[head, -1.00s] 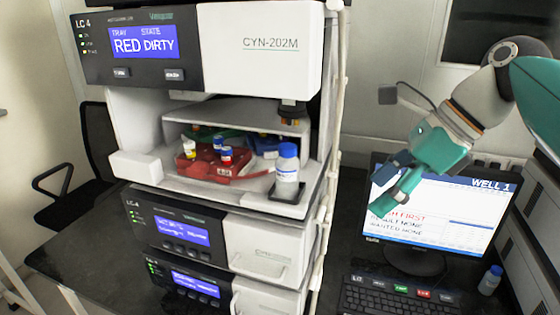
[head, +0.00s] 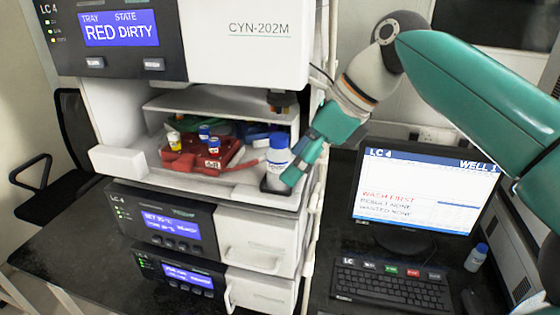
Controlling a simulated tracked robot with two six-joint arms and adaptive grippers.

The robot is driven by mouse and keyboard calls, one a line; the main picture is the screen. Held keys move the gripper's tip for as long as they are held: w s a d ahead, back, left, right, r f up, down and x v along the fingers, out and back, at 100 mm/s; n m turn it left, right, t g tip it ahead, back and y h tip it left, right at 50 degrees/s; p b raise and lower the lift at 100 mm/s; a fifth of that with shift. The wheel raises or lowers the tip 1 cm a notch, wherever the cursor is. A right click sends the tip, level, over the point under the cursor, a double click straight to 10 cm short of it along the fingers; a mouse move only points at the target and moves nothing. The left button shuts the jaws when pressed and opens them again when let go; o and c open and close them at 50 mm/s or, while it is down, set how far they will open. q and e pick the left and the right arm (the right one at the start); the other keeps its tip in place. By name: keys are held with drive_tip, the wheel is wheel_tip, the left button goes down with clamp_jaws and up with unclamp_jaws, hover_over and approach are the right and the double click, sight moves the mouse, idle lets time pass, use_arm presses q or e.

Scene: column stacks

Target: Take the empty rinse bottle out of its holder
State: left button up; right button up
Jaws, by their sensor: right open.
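A white rinse bottle (head: 277,164) with a blue cap stands upright in a dark square holder (head: 272,187) at the right front of the open instrument bay. Whether it is empty cannot be seen. My right gripper (head: 294,177) is at the bottle's right side, pointing down and left, with its fingers close to the bottle's body. It is open; whether it touches the bottle cannot be told, and its far finger is hard to make out. My left gripper is not in view.
A red tray (head: 200,160) with several small vials sits left of the bottle, with green and blue trays behind. A shelf and nozzle hang above. Another blue-capped bottle (head: 476,257) stands by the keyboard (head: 390,286) and monitor (head: 415,195).

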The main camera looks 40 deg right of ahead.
drive_tip(key=shift+w+a+f, duration=0.25)
drive_tip(key=shift+w+a, duration=0.55)
drive_tip(key=shift+w, duration=0.1)
drive_tip(key=shift+f, duration=0.25)
drive_tip(key=shift+c, duration=0.4)
drive_tip(key=c, duration=0.9)
drive_tip(key=shift+r, duration=0.1)
